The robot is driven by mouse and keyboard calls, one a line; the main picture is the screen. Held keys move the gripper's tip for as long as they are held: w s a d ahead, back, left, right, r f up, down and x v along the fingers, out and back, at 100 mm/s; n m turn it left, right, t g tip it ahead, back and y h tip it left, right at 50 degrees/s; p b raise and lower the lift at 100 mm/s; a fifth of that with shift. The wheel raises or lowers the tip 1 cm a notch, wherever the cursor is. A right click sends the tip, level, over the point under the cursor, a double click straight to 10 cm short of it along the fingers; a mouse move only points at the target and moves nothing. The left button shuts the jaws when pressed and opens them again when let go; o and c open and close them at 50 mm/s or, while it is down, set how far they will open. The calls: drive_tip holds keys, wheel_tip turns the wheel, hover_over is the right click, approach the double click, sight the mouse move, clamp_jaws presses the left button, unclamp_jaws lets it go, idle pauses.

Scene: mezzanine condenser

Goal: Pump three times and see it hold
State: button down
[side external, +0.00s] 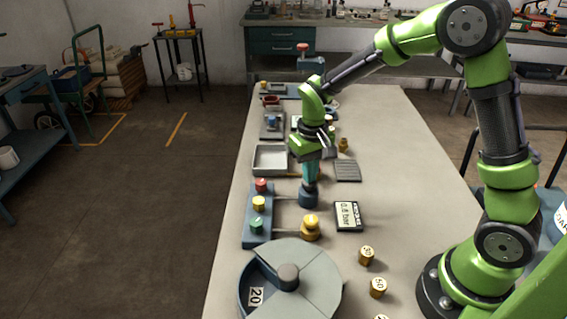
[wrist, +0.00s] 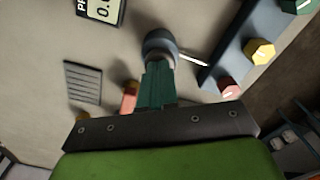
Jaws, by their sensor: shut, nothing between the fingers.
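My gripper (side external: 309,184) points straight down, its teal fingers shut and empty. The fingertips are at the top of a short round blue-grey piece, apparently the pump (side external: 308,198), and seem to touch it. In the wrist view the shut fingers (wrist: 158,70) reach the same blue-grey pump (wrist: 160,44) and cover part of its top. A thin pale rod runs from it towards the button block. The display is cut off in the wrist view (wrist: 102,8).
A blue block (side external: 257,228) with red, yellow and green knobs stands left of the pump. A brass valve with a yellow top (side external: 311,228) is just in front. A round sectored bin (side external: 310,262), numbered brass weights (side external: 366,256), a grey tray (side external: 270,159) and a ribbed pad (side external: 347,171) are around.

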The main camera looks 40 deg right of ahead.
drive_tip(key=shift+r, duration=2.5)
wheel_tip(320, 180, up, 4)
drive_tip(key=shift+f, duration=3.05)
drive_tip(key=shift+f, duration=0.1)
drive_tip(key=shift+f, duration=1.8)
drive_tip(key=shift+r, duration=2.95)
